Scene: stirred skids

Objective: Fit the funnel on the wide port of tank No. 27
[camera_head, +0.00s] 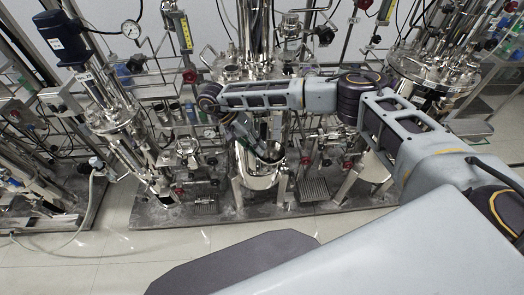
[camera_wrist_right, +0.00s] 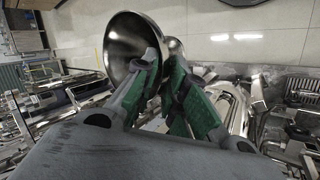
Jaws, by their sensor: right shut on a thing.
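My right gripper (camera_head: 258,148) reaches down in front of the middle steel tank (camera_head: 254,184) in the head view. In the right wrist view, the gripper (camera_wrist_right: 168,75) has its green-padded fingers shut on a shiny metal funnel (camera_wrist_right: 126,42). The funnel's wide round mouth faces up and left in that view. Its lower part is hidden by the fingers. A left tank (camera_head: 118,118) and a right tank (camera_head: 432,68) also stand there. My left gripper is not in view.
Pipes, valves with red knobs (camera_head: 190,76) and a round gauge (camera_head: 131,29) crowd the space around the tanks. A blue motor (camera_head: 61,37) sits at the upper left. The skid base (camera_head: 160,215) borders a clear tiled floor (camera_head: 150,262) in front.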

